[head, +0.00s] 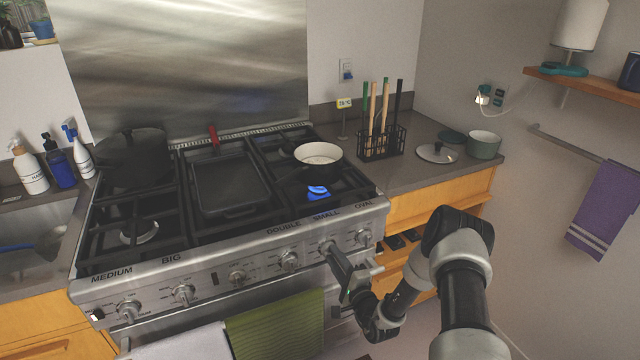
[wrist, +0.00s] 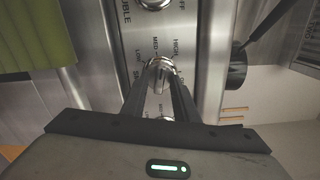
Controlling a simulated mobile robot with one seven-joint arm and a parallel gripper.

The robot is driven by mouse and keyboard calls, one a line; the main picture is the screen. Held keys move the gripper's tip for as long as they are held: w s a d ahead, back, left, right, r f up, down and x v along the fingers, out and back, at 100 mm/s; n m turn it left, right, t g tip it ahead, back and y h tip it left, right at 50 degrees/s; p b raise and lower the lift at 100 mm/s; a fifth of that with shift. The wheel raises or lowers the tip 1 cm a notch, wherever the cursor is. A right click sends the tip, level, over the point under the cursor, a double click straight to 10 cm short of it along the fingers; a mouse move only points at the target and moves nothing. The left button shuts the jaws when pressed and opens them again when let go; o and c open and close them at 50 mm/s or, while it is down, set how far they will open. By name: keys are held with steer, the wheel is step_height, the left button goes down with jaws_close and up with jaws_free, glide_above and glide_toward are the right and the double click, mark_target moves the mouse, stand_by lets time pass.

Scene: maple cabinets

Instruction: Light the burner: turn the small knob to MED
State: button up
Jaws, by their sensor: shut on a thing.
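The small knob (head: 325,246) is on the stove's sloped front panel, under the SMALL label. My gripper (head: 333,256) reaches it from the front right and hides part of it. In the wrist view the metal knob (wrist: 159,72) sits between the fingertips of my gripper (wrist: 158,84), which is shut on it. A blue flame (head: 317,191) shows at the front right burner (head: 330,203).
A small pan (head: 318,154) stands behind the flame. The oval knob (head: 363,237) is right of the small knob, the double knob (head: 289,260) left. A green towel (head: 277,325) hangs below the panel. A griddle (head: 230,184) and a dark pot (head: 134,157) are on the stove.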

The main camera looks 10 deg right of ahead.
steer(key=shift+w+a+r+n, duration=0.4)
steer(key=shift+w+r+n, duration=0.2)
steer(key=shift+w+n, duration=0.25)
steer(key=shift+n, duration=1.05)
steer(key=o, duration=0.8)
steer(key=shift+w+f, duration=0.1)
steer(key=p+v, duration=0.1)
steer(key=v, duration=0.3)
steer(key=p+v, duration=0.1)
steer(key=v, duration=0.3)
steer(key=f+p+v, duration=0.1)
steer(key=v, duration=0.3)
steer(key=shift+d, duration=0.1)
